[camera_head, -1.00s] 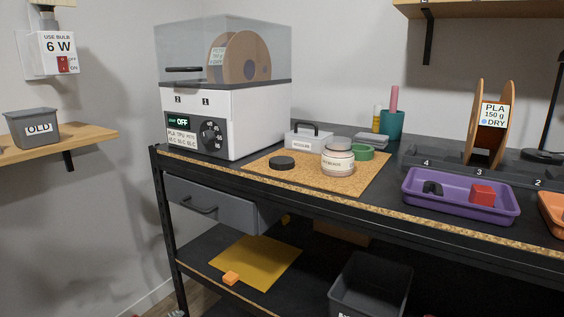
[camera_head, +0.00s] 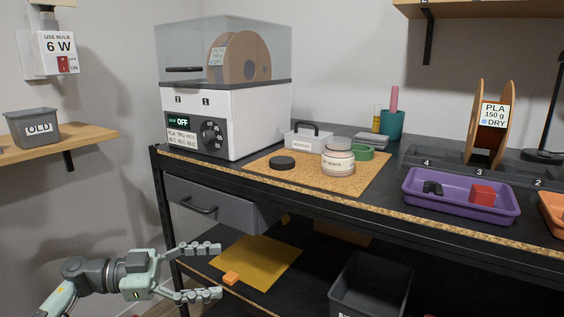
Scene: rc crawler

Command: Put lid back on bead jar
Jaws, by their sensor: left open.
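The bead jar (camera_head: 338,164) stands upright on the cork mat (camera_head: 262,172) on the bench, its label facing me. Its top part looks greyish, and I cannot make out the beads inside or its mouth clearly. A flat black round disc (camera_head: 282,162), which looks like the lid, lies on the mat to the left of the jar, apart from it. My left gripper (camera_head: 219,271) is open and empty, low at the left, in front of the lower shelf and well below the mat. My right gripper is not in view.
A purple tray (camera_head: 460,206) is at right. The mat's front is clear above the bench edge.

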